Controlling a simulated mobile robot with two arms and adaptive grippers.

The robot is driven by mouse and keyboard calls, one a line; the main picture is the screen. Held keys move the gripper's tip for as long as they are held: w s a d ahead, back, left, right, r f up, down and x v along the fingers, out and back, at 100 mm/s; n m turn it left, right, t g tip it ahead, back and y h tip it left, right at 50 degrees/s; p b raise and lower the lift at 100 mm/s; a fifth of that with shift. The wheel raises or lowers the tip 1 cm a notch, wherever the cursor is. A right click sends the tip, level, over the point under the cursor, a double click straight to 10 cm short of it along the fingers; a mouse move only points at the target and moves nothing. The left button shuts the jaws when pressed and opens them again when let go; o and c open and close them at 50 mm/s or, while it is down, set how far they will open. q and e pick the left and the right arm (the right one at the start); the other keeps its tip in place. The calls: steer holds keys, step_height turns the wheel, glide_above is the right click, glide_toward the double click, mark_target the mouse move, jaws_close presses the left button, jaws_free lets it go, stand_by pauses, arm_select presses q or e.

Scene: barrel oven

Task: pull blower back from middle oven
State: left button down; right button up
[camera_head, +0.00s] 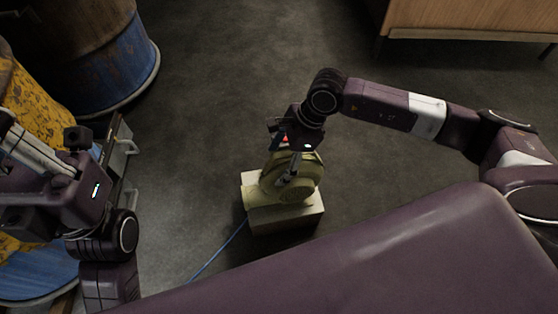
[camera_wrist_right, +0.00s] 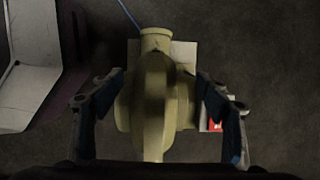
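The yellow-green blower (camera_head: 309,185) sits on a pale block base (camera_head: 290,222) on the floor, apart from the barrels. My right gripper (camera_head: 287,180) is over it from above. In the right wrist view, the open fingers of my right gripper (camera_wrist_right: 161,88) stand on either side of the round blower housing (camera_wrist_right: 152,105); whether they touch it is unclear. A yellow and blue barrel (camera_head: 10,100) stands at the left edge, partly behind my left arm. I cannot tell which oven is the middle one. My left gripper (camera_head: 14,130) is partly cut off by the left edge, its fingertips unseen.
A rusty blue barrel (camera_head: 115,55) stands at the upper left. A metal frame (camera_head: 120,150) is beside the yellow barrel. A blue cable (camera_head: 218,252) runs from the blower to the lower left. A wooden cabinet (camera_head: 470,15) is at the upper right. The floor between is clear.

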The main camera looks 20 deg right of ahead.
steer(key=shift+s+d+f, duration=0.2)
steer(key=shift+s+f, duration=0.2)
steer(key=shift+f, duration=0.15)
steer(key=v, duration=1.2)
steer(key=shift+w+a+r, duration=0.25)
steer(key=shift+w+r, duration=0.1)
steer(key=shift+r, duration=0.15)
